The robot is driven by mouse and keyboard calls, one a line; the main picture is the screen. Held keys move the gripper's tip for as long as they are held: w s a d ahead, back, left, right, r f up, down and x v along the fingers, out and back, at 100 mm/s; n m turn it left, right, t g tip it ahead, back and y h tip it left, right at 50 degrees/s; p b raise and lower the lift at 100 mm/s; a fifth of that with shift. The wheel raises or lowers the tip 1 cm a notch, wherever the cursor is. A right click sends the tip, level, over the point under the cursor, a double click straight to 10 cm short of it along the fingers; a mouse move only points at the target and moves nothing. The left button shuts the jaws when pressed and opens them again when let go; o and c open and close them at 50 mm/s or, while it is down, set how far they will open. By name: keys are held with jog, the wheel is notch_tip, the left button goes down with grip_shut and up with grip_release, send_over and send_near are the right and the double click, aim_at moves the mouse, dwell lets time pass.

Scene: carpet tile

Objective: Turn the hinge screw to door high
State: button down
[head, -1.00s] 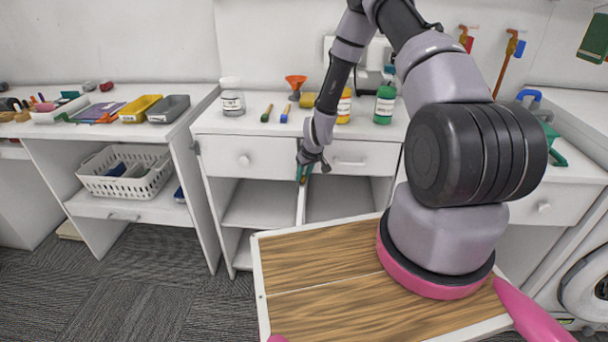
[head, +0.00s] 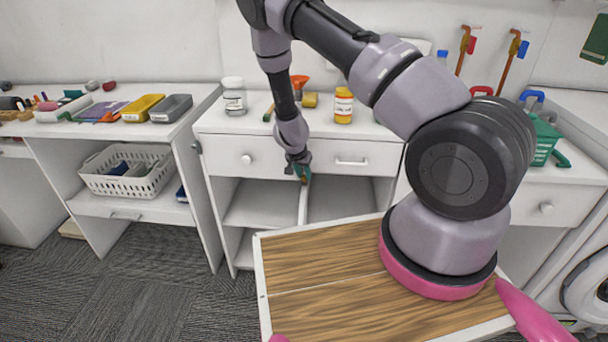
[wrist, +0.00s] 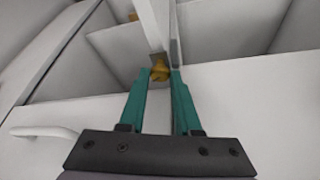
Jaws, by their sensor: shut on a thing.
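A small brass-yellow piece (wrist: 159,71), which looks like the hinge screw, sits at the front edge of the upright divider (head: 302,204) between the open compartments. My gripper (head: 303,174) reaches it just below the drawer fronts. In the wrist view, the green fingers of my gripper (wrist: 158,78) are closed around the piece, one on each side. The fingers hide part of it, and its turn angle cannot be read. Another small yellow piece (wrist: 133,16) shows farther along, near the top of the wrist view. No door is clearly visible.
The counter holds a white-capped jar (head: 234,97) and a yellow bottle (head: 343,106). A white basket (head: 127,180) stands on the left shelf. Carpet at lower left is clear.

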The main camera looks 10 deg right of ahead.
jog(key=m, duration=0.1)
jog(key=m+g+h, duration=0.1)
jog(key=m, duration=0.1)
jog(key=shift+w+a+m, duration=0.15)
jog(key=shift+a+m, duration=0.05)
jog(key=shift+m, duration=0.1)
jog(key=shift+w+a+m+g, duration=0.1)
jog(key=shift+m+g, duration=0.6)
jog(key=shift+m, duration=1.1)
jog(key=c, duration=0.9)
grip_release()
jog(key=v, duration=1)
jog(key=shift+a+r, duration=0.25)
jog(key=shift+a, duration=0.1)
